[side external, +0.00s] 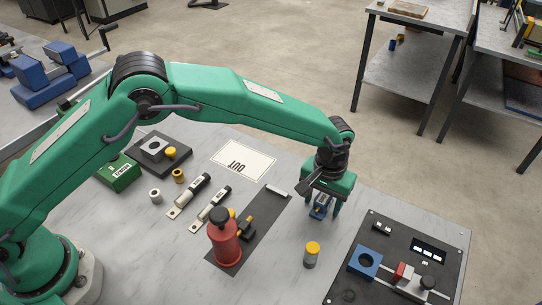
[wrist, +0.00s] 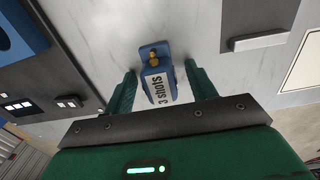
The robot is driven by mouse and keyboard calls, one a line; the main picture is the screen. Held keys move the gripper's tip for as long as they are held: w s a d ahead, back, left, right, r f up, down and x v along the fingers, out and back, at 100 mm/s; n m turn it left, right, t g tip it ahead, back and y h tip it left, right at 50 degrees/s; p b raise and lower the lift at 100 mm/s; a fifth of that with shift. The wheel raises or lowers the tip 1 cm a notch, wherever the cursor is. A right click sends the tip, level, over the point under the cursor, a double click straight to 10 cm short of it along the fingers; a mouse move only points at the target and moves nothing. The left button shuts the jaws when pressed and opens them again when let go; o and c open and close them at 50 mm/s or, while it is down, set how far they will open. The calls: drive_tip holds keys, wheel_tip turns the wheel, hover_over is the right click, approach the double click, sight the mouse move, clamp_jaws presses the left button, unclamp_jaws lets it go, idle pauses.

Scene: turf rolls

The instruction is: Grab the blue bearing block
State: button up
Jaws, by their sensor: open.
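The blue bearing block (side external: 320,211), with a brass fitting on one end and a white label reading "3 shots", stands on the marbled grey table. In the wrist view the block (wrist: 155,62) sits between my two green fingers. My gripper (side external: 323,208) points down over it and is open. The wrist view shows my gripper (wrist: 161,76) with a clear gap between the block and the right finger, and a narrower gap at the left finger. The block's far side and base are partly hidden by the fingers in the side view.
A yellow-capped grey cylinder (side external: 312,254) stands in front of my gripper. To the right is a black panel (side external: 385,233) with a blue holed block (side external: 365,261). A red canister (side external: 223,243) stands on a dark mat to the left. An "OUT" sheet (side external: 243,159) lies behind.

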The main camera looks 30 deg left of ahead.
sight(324, 200)
drive_tip(key=c, duration=1.2)
clamp_jaws()
drive_tip(key=shift+r, duration=0.1)
drive_tip(key=shift+r, duration=0.7)
drive_tip(key=r, duration=0.3)
drive_tip(key=shift+s+d+r, duration=0.1)
drive_tip(key=shift+s+d, duration=0.15)
drive_tip(key=shift+s, duration=0.15)
drive_tip(key=s+d+r, duration=0.4)
drive_tip(key=s+r, duration=0.2)
drive_tip(key=s, duration=0.4)
drive_tip(key=shift+r, duration=0.15)
